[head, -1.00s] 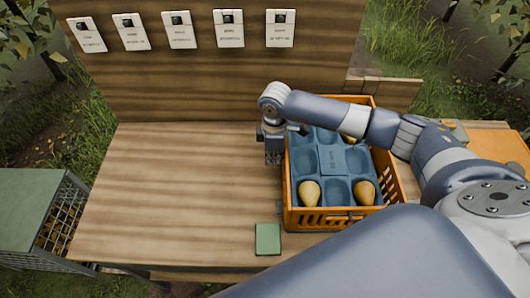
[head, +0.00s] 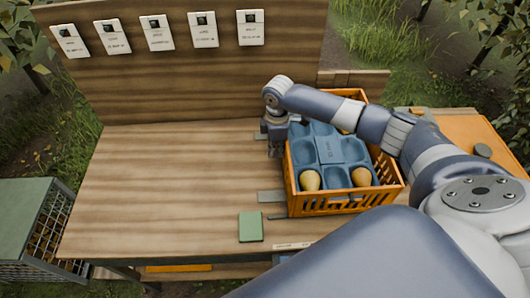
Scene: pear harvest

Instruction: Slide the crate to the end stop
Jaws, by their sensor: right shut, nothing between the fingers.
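The orange crate (head: 330,204) stands upright on the right part of the wooden bench. It holds a blue tray (head: 332,150) with several hollows. Two yellow pears (head: 310,180) show in the front hollows, and another is partly hidden behind my right arm. My right gripper (head: 275,149) points down beside the crate's left wall, outside it. It is shut and empty; it looks close against the wall, but I cannot tell whether it touches. I cannot make out the end stop for sure; my right arm hides much of the crate's right side. My left gripper is not in view.
The bench top (head: 170,190) left of the crate is clear. A green card (head: 251,226) and a grey strip (head: 271,196) lie near the front. A tall back board (head: 180,75) carries several labels. A green-topped wire cage (head: 25,215) stands at left, an orange surface (head: 480,135) at right.

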